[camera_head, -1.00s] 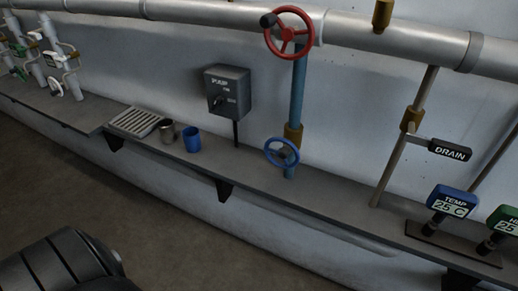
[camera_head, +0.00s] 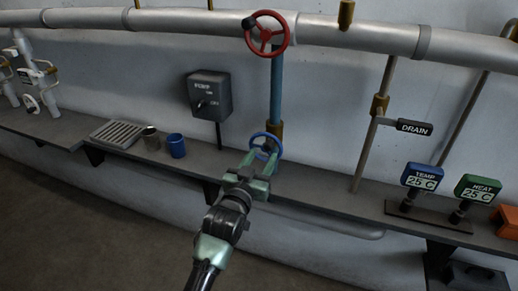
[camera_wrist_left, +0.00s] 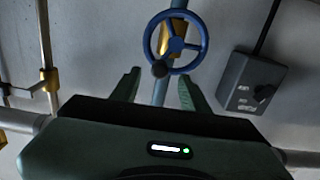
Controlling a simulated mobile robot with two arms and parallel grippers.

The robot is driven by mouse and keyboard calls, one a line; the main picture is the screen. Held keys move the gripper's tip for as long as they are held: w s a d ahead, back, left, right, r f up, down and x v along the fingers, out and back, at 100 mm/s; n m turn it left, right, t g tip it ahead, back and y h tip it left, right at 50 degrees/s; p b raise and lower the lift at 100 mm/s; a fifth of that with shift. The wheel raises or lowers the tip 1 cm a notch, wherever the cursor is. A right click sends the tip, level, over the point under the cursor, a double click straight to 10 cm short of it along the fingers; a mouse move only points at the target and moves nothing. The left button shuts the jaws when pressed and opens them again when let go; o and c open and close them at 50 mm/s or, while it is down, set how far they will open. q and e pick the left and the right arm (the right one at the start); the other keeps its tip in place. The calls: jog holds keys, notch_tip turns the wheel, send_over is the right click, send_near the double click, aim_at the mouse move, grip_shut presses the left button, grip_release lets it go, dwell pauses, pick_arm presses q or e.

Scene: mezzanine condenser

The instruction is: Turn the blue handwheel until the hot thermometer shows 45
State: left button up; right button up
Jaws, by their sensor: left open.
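The blue handwheel (camera_head: 279,147) is on the blue vertical pipe above the shelf, partly hidden behind my left gripper (camera_head: 262,163) in the head view. In the left wrist view the blue handwheel (camera_wrist_left: 151,38) shows its spokes and a dark knob, just beyond the open, empty fingers of my left gripper (camera_wrist_left: 160,80). No grip on the rim shows. The green thermometer (camera_head: 478,187), labelled what looks like HEAT, reads 25 C. The blue thermometer (camera_head: 422,176), labelled TEMP, also reads 25 C. My right gripper is not in view.
A red handwheel (camera_head: 285,40) sits higher on the same pipe. A pump switch box (camera_head: 209,94) is to the left, and a DRAIN lever (camera_head: 413,127) to the right. A blue cup (camera_head: 176,147) and a metal cup (camera_head: 151,140) stand on the shelf beside a grate (camera_head: 116,134).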

aim_at(267, 149)
pick_arm(q)
jog(key=shift+x, duration=2.8)
